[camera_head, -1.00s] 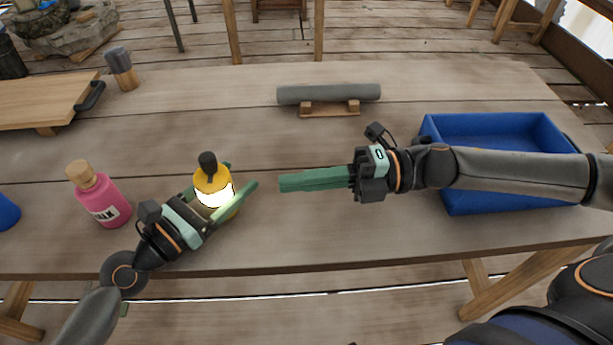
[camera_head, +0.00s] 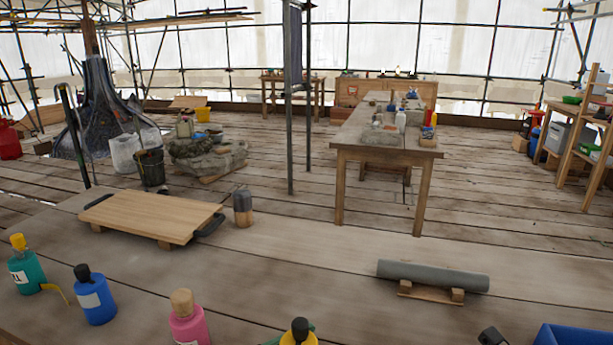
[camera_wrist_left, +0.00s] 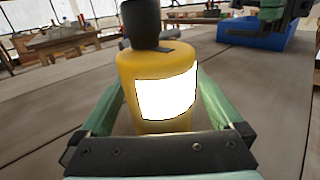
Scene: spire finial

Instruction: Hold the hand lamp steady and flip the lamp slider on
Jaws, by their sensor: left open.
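The hand lamp (camera_wrist_left: 128,75) is a yellow cylinder with a black top and a bright white panel on its side. It stands upright on the table in the left wrist view; its top (camera_head: 299,333) shows at the bottom edge of the head view. My left gripper (camera_wrist_left: 160,88) is open, with one green finger on each side of the lamp and visible gaps. A small dark flat piece lies on the lamp's shoulder; I cannot tell if it is the slider. My right gripper (camera_wrist_left: 268,10) is partly visible beyond the lamp, its green fingers together and empty.
A pink bottle (camera_head: 188,322), a blue bottle (camera_head: 94,299) and a teal bottle (camera_head: 24,271) stand to the left. A cutting board (camera_head: 150,213), a brush (camera_head: 242,208) and a grey roll on a wooden stand (camera_head: 433,276) lie farther back. A blue bin (camera_head: 580,336) is at right.

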